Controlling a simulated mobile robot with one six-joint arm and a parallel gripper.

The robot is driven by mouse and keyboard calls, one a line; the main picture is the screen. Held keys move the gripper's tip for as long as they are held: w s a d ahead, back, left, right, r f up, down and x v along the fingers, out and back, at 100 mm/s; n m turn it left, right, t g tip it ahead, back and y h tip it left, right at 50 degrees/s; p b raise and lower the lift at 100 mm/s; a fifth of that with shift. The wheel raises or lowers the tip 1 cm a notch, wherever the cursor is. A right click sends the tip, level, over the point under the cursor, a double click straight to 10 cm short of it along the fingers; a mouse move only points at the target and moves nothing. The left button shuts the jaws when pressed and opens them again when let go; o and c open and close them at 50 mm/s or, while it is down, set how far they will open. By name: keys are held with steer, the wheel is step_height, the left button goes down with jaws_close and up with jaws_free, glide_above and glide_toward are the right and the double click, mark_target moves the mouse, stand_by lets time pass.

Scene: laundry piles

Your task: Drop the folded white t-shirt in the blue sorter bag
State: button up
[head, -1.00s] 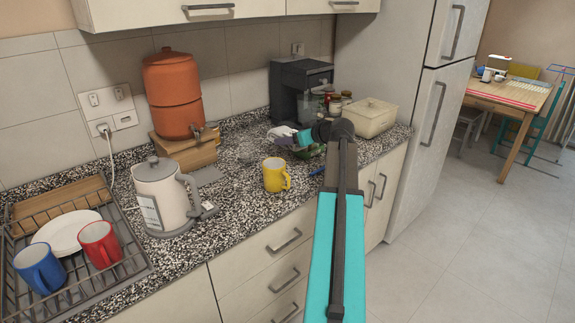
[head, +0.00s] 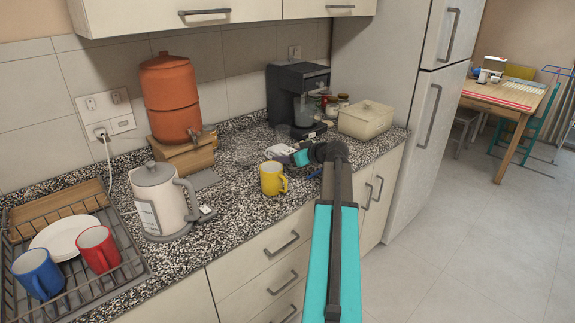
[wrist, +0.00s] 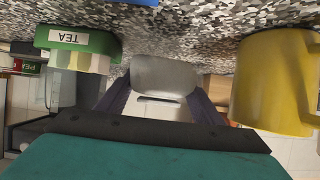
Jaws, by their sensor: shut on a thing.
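No folded white t-shirt and no blue sorter bag show in either view; the scene is a kitchen counter. My gripper (head: 279,151) is low over the counter, behind the yellow mug (head: 273,178). In the wrist view it is shut on a pale grey-white thing (wrist: 165,72), held between its two dark purple fingers; what it is I cannot tell. The wrist view looks upside down, with the speckled counter at the top. The yellow mug (wrist: 278,80) stands close to the held thing on one side, and a green TEA box (wrist: 75,42) on the other.
A kettle (head: 160,198), an orange dispenser (head: 172,95) and a rack with a blue mug (head: 38,272), red mug (head: 98,248) and plate stand left. A coffee machine (head: 295,90) and a cream box (head: 366,120) stand behind. Open floor (head: 450,220) lies right.

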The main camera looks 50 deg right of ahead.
steer(key=shift+f+p, duration=0.3)
steer(key=shift+f, duration=1.5)
steer(key=shift+f, duration=0.15)
steer(key=o, duration=1.1)
steer(key=shift+o, duration=0.2)
steer(key=shift+s+r, duration=0.1)
steer(key=shift+r, duration=0.1)
steer(key=b+v, duration=0.2)
steer(key=v, duration=0.9)
steer(key=shift+s+a, duration=0.1)
steer(key=shift+s, duration=0.05)
steer(key=shift+s+r, duration=0.15)
steer(key=shift+s, duration=0.1)
steer(key=shift+o, duration=0.4)
